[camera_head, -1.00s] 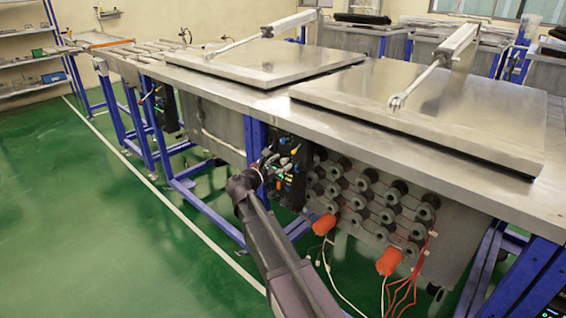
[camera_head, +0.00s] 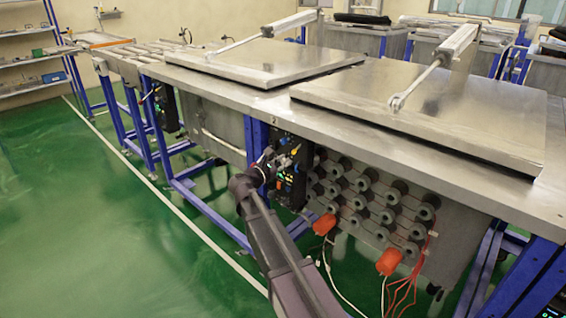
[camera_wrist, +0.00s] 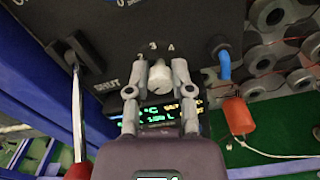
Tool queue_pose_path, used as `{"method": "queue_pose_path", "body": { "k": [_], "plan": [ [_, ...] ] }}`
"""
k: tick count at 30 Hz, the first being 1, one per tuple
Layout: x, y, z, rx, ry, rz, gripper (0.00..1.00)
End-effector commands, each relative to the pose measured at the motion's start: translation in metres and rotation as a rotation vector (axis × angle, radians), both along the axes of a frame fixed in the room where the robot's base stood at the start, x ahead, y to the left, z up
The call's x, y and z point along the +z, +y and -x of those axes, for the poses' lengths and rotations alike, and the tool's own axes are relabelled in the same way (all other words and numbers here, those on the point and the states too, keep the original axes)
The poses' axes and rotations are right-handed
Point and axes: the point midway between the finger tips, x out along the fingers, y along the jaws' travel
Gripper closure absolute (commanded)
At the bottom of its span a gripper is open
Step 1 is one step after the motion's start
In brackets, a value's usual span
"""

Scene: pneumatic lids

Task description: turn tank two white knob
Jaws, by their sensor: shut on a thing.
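A white knob (camera_wrist: 160,78) sits on the black control panel (camera_wrist: 135,25), with the digits 3 and 4 printed above it. My gripper (camera_wrist: 158,72) has one finger on each side of the knob and is shut on it in the wrist view. In the head view my gripper (camera_head: 268,160) is at the panel (camera_head: 290,180) on the front of the tank table. The knob is too small to tell there. Two closed metal tank lids, a left one (camera_head: 265,62) and a right one (camera_head: 440,105), lie on the table.
In the wrist view a black switch (camera_wrist: 75,52) and a red-handled rod (camera_wrist: 77,115) are to the left. A blue hose (camera_wrist: 223,65) and an orange plug (camera_wrist: 238,115) are to the right. Open green floor (camera_head: 90,220) lies left of my arm.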

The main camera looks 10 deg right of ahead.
Motion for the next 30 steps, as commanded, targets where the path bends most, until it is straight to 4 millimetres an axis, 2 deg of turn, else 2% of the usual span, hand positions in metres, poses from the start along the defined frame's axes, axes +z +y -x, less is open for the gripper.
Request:
{"method": "queue_pose_path", "body": {
  "k": [14, 30],
  "plan": [
    [-0.0006, -0.002, 0.0013, -0.002, -0.144, -0.107, 1.0],
    [-0.0013, -0.0032, 0.0022, -0.004, -0.539, -0.393, 1.0]
  ]
}}
